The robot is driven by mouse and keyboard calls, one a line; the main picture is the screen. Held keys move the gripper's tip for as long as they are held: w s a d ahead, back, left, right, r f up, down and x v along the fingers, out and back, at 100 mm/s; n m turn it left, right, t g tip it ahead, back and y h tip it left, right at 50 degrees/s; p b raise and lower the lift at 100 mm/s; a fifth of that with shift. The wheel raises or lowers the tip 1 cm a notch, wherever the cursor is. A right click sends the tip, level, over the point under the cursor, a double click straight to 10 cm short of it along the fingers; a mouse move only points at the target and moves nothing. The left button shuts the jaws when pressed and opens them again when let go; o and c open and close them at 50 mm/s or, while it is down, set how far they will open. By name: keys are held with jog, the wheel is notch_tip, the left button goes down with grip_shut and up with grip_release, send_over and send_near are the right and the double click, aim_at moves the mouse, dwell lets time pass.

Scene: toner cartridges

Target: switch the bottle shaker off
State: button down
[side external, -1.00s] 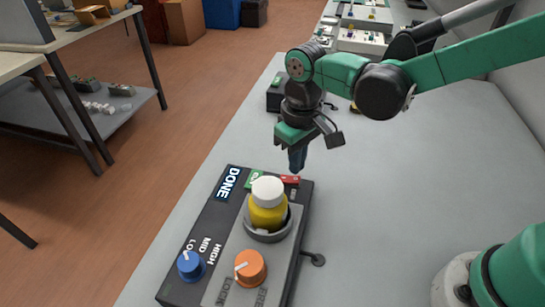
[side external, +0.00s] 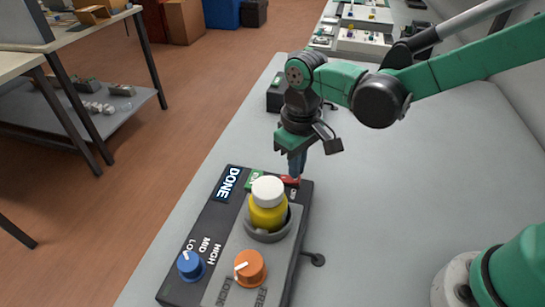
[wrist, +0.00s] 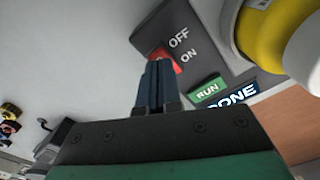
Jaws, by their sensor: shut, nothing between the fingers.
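The bottle shaker (side external: 224,230) is a dark box on the grey bench, with a "DONE" display (side external: 228,184) and a green "RUN" label (wrist: 208,91). A yellow bottle with a white cap (side external: 267,205) stands upright in its round holder. The red switch (wrist: 163,60), between the words OFF and ON, is partly hidden by my fingers in the wrist view. My gripper (side external: 296,175) points down with its fingers shut and empty, at the switch end of the shaker. The fingertips (wrist: 158,64) overlap the red switch; I cannot tell whether they touch it.
A blue knob (side external: 191,265) and an orange knob (side external: 250,268) stand on the near part of the shaker. A dark device (side external: 275,98) lies farther along the bench. The bench right of the shaker is mostly clear.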

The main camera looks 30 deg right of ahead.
jog(key=shift+f, duration=0.65)
jog(key=shift+r, duration=3.55)
jog(key=s+d+r+m+t, duration=0.1)
jog(key=s+d+t, duration=0.1)
jog(key=d, duration=0.4)
jog(key=s+d+r+m+t, duration=0.1)
jog(key=s+d+m+t, duration=0.1)
jog(key=d+t, duration=0.3)
jog(key=shift+s+d, duration=0.35)
jog(key=shift+s, duration=0.45)
jog(key=shift+r, duration=0.1)
